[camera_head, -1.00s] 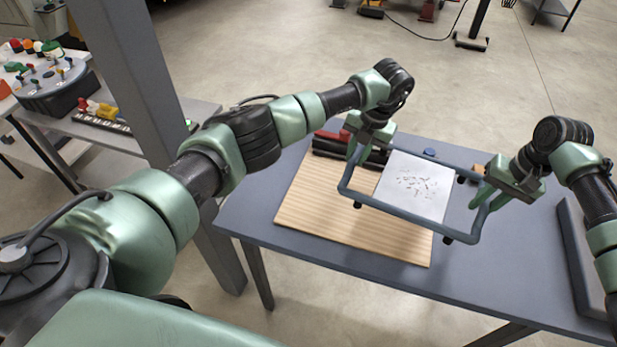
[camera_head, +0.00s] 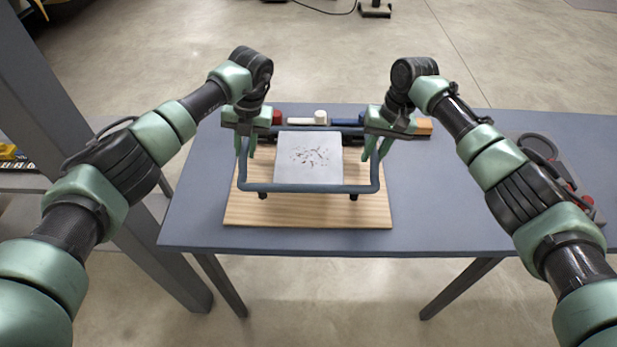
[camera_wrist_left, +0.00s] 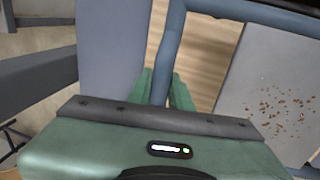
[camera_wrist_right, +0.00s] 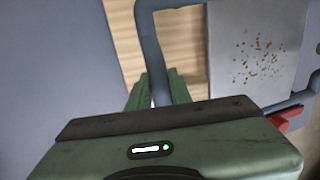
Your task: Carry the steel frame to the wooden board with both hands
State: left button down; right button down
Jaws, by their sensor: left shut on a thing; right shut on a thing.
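The steel frame (camera_head: 308,188) is a blue-grey tube rectangle with short dark feet. It is roughly level over the wooden board (camera_head: 300,212), a ribbed light-brown slab on the table; any gap beneath the feet is hard to judge. A pale speckled plate (camera_head: 308,150) shows inside the frame's outline; I cannot tell whether it is attached. My left gripper (camera_head: 245,157) is shut on the frame's left side bar, also seen in the left wrist view (camera_wrist_left: 167,60). My right gripper (camera_head: 376,160) is shut on the right side bar, also seen in the right wrist view (camera_wrist_right: 150,50).
The blue-grey table (camera_head: 440,215) is clear right of the board. Behind the frame are red, white (camera_head: 320,117) and blue items and a wooden block (camera_head: 424,126). A dark object with red parts (camera_head: 540,148) lies at the right. A grey post (camera_head: 75,130) stands left.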

pick_arm(q)
jog(key=shift+a, duration=0.15)
pick_arm(e)
jog(key=shift+d, duration=0.1)
